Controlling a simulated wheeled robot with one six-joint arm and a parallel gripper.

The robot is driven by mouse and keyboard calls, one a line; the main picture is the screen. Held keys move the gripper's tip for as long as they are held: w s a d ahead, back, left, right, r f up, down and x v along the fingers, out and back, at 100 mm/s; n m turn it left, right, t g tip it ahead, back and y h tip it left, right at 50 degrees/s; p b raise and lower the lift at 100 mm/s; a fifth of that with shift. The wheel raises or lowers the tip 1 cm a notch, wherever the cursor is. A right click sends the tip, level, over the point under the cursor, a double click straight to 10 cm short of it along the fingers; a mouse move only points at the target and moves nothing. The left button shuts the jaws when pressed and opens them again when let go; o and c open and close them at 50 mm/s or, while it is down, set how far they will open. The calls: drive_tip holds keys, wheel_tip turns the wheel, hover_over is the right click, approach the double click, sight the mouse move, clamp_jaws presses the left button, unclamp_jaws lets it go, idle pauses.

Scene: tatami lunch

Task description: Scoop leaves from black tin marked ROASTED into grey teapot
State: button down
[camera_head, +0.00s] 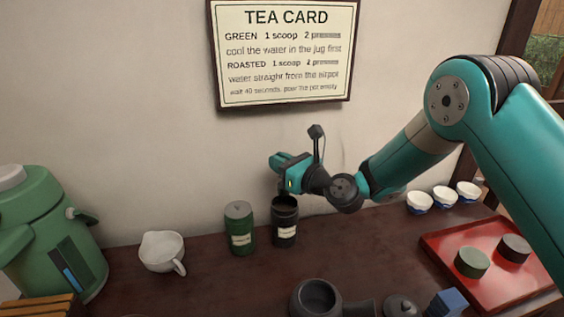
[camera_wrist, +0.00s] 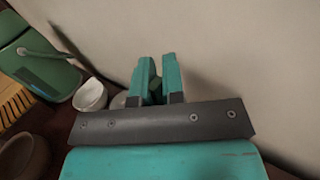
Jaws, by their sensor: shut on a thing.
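The black tin (camera_head: 284,230) stands open on the dark table against the wall; its label is too small to read. My gripper (camera_head: 279,172) is just above its mouth, pointing left. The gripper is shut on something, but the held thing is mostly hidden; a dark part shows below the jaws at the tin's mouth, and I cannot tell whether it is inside. In the wrist view the jaws (camera_wrist: 157,82) show close together. The grey teapot (camera_head: 315,298) stands open at the front, its side handle pointing right. Its lid (camera_head: 403,307) lies to the right.
A green tin (camera_head: 240,230) stands close left of the black tin. Further left are a white jug (camera_head: 161,251) and a green airpot (camera_head: 50,235). At right, a red tray (camera_head: 462,290) holds two round dark pieces; white cups (camera_head: 445,196) stand behind. A blue block (camera_head: 447,303) is near the lid.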

drive_tip(key=shift+f+b, duration=2.35)
drive_tip(key=shift+f, duration=1.55)
drive_tip(key=shift+r+p, duration=2.1)
drive_tip(key=shift+p, duration=0.3)
drive_tip(key=shift+r+p, duration=2.3)
drive_tip(key=shift+r, duration=0.05)
drive_tip(key=shift+d, duration=0.1)
